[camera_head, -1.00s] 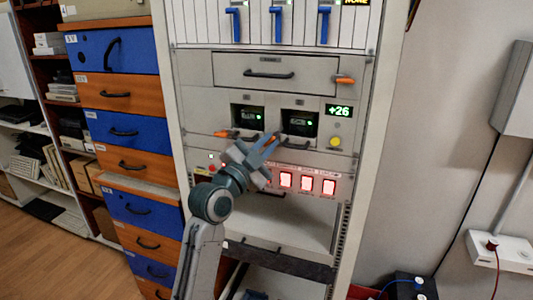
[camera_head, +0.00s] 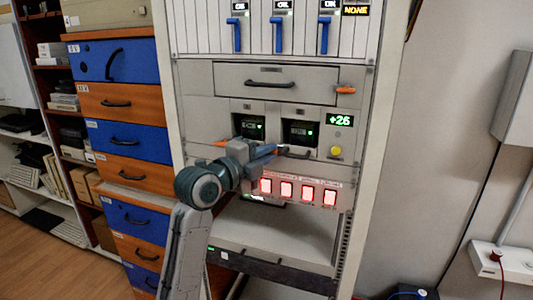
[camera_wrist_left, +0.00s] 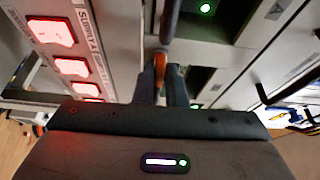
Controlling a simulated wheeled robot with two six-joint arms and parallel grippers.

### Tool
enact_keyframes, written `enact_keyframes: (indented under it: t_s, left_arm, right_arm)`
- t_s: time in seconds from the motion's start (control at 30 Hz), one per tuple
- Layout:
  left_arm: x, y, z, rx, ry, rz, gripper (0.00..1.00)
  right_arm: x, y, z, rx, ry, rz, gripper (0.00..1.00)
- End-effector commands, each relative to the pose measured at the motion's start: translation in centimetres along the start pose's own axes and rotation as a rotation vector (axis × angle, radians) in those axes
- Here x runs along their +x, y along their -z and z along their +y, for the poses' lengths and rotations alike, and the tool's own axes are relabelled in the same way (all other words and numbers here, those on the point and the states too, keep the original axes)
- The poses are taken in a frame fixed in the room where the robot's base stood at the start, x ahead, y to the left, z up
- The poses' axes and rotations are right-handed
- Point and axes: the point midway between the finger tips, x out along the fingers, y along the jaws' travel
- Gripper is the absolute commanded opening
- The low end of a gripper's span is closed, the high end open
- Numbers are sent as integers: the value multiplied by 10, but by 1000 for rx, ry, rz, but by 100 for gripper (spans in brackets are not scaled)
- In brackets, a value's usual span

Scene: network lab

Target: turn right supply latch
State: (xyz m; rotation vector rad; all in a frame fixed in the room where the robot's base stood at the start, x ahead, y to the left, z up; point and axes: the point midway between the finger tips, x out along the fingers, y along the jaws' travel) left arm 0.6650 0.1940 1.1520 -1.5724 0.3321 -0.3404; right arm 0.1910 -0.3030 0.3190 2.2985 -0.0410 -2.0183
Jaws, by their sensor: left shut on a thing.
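Two supply units with dark screens and green lights sit side by side in the rack. The right supply unit (camera_head: 300,132) has a dark handle (camera_head: 294,154) below it. My left gripper (camera_head: 278,149) reaches in from the left to the lower left of this unit. In the left wrist view the gripper (camera_wrist_left: 160,88) is shut on the small orange right supply latch (camera_wrist_left: 160,66). Its fingers hide much of the latch in the head view. My right gripper is out of view.
Several lit red buttons (camera_head: 286,190) lie just below my gripper. A yellow button (camera_head: 336,152) and a green "+26" display (camera_head: 339,120) are to the right. A drawer (camera_head: 275,83) with an orange latch (camera_head: 345,90) is above, and an open shelf (camera_head: 280,232) below.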

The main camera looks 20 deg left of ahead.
Motion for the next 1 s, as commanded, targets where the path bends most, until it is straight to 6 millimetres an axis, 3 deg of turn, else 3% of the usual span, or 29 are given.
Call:
enact_keyframes:
  t_s: [0.6, 0.63, 0.73, 1.0]
  left_arm:
    - [0, 0, 1, 39, -20, 0, 0]
    - [0, 0, 1, 39, -20, 0, 13]
    - [0, 0, 1, 39, -19, 0, 32]
    - [0, 0, 0, 39, -17, 0, 33]
  right_arm:
    - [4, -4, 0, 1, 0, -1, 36]
    - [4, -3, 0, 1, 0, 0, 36]
    - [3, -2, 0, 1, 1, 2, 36]
    - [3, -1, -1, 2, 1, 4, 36]
